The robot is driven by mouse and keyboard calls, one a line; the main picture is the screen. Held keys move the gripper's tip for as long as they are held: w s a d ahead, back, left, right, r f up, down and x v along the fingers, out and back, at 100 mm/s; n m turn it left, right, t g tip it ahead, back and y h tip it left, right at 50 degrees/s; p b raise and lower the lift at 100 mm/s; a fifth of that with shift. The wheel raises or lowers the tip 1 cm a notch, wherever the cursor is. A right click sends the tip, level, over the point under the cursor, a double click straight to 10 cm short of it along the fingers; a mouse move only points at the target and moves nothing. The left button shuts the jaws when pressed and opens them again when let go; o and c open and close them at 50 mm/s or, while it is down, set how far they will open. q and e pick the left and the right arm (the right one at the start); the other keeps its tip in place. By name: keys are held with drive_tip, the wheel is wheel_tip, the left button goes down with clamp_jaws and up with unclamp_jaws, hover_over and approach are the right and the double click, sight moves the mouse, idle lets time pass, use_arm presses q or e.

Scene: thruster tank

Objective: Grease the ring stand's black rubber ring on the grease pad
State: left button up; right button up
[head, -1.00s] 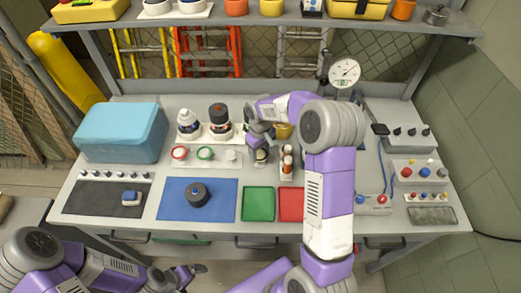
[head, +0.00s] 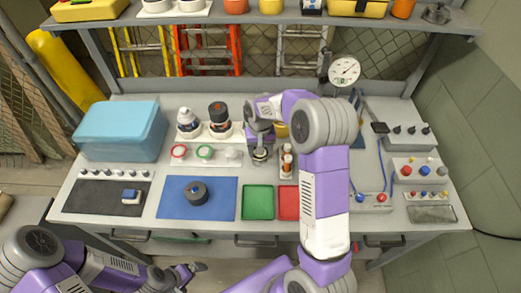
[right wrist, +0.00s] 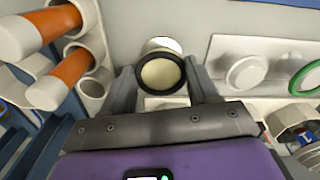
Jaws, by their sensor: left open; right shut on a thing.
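My right gripper (right wrist: 163,88) is shut on the black rubber ring (right wrist: 180,70), gripping it from both sides. A round cream pad (right wrist: 159,74), seemingly the grease pad, shows through the ring; I cannot tell whether they touch. In the head view my right gripper (head: 260,147) is over the pad spot, right of the ring stand. The white ring stand (head: 218,161) holds a red ring (head: 179,151) and a green ring (head: 205,152); its right post (head: 232,154) bears no coloured ring. My left gripper (head: 192,269) is open and empty in front of the bench.
A rack with orange-and-white tubes (right wrist: 62,82) stands close beside the right gripper. Two capped thrusters (head: 218,113) stand behind the ring stand. A blue mat with a dark puck (head: 196,193), a green tray (head: 258,213) and a red tray (head: 288,214) lie in front.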

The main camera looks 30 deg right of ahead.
drive_tip(key=shift+s+f+m, duration=0.1)
drive_tip(key=shift+m, duration=0.6)
drive_tip(key=n+p, duration=0.1)
drive_tip(key=n, duration=0.3)
drive_tip(key=shift+n, duration=0.4)
drive_tip(key=n, duration=0.4)
drive_tip(key=shift+p, duration=0.3)
drive_tip(key=shift+f, duration=0.1)
drive_tip(key=m, duration=0.4)
drive_tip(key=shift+a, duration=0.1)
drive_tip(key=shift+s, duration=0.1)
drive_tip(key=shift+r+p, duration=2.1)
drive_tip(key=shift+r, duration=1.05)
